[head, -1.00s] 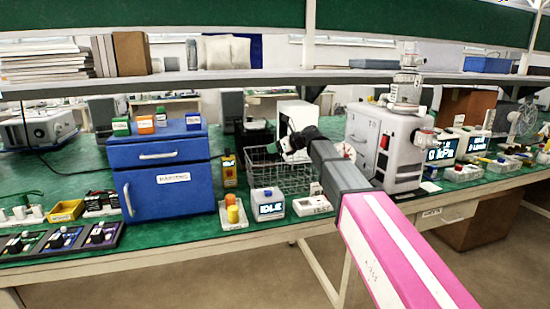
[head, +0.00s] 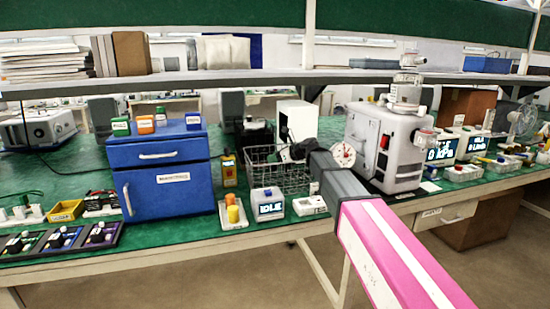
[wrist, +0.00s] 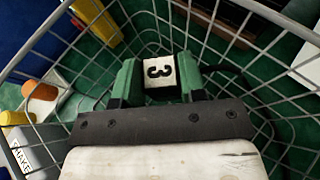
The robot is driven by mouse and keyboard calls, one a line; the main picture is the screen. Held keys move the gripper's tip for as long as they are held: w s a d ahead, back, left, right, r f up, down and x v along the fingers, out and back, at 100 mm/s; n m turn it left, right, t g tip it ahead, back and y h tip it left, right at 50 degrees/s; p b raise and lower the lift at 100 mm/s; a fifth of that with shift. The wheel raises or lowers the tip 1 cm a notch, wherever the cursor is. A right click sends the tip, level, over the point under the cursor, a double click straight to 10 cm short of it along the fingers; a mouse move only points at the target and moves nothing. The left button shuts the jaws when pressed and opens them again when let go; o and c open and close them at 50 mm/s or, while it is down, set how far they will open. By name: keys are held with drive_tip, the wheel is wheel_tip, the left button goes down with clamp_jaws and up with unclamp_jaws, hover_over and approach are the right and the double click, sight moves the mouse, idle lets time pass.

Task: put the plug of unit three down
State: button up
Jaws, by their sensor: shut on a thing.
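The plug of unit three (wrist: 159,70) is a small black block with a white label marked "3". My gripper (wrist: 158,82) is shut on it, with green fingers on either side. In the wrist view the plug and fingers are within the wire basket (wrist: 36,52), with wire mesh around and below them. A dark cord runs from the plug to the right. In the head view my gripper (head: 297,150) is at the wire basket (head: 262,176), partly hidden by my arm; the plug cannot be made out there. Whether the plug touches the basket floor I cannot tell.
A blue cabinet (head: 165,185) stands left of the basket, and a large grey machine (head: 385,145) stands to the right. A small box reading "IDLE" (head: 268,204) and a tray with yellow and orange pieces (head: 233,213) sit in front. A shelf (head: 230,82) crosses above.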

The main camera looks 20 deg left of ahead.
drive_tip(key=shift+f, duration=0.25)
drive_tip(key=o, duration=0.9)
drive_tip(key=shift+r, duration=0.35)
drive_tip(key=v, duration=0.7)
drive_tip(key=shift+d+r, duration=0.2)
drive_tip(key=shift+r, duration=0.15)
